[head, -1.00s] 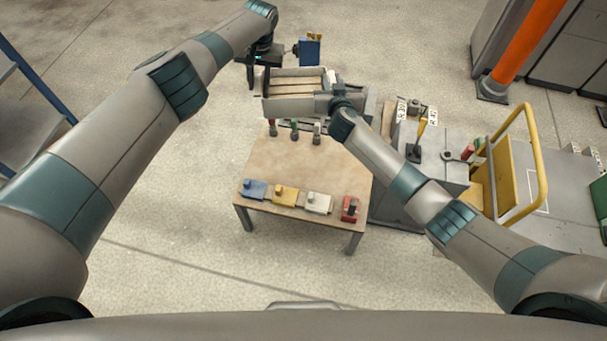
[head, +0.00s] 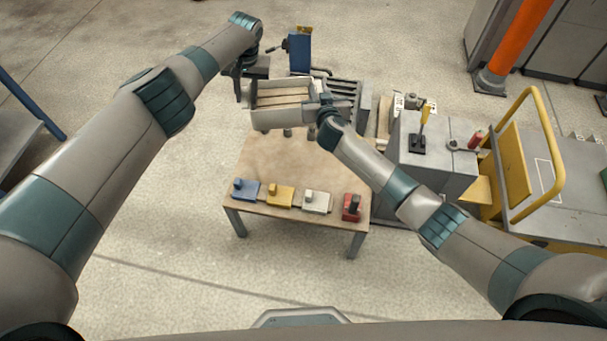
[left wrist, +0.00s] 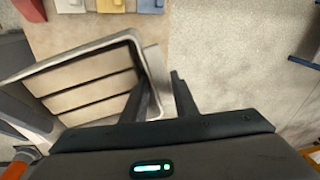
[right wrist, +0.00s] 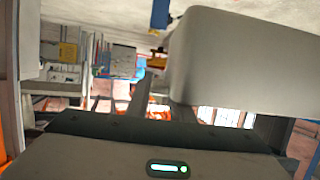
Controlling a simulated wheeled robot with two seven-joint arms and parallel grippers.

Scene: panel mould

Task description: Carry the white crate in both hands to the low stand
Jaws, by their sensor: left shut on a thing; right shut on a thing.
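The white crate (head: 274,119), a shallow open box with brown strips across its floor, is held in the air between my grippers, over the far edge of a wooden table. My left gripper (head: 245,92) is shut on its left end; the left wrist view shows the fingers (left wrist: 160,98) either side of the crate's wall (left wrist: 148,68). My right gripper (head: 322,106) is at its right end; in the right wrist view the crate's pale side (right wrist: 235,60) hides one finger. I cannot tell for certain which thing is the low stand; a grey slatted frame (head: 345,90) stands behind the crate's right end.
The wooden table (head: 285,160) bears blue, yellow, white and red blocks along its near edge. Its far-edge items are mostly hidden by the crate. A blue post (head: 299,52) stands beyond. A grey cabinet (head: 432,165) and yellow-railed cart (head: 515,165) stand right.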

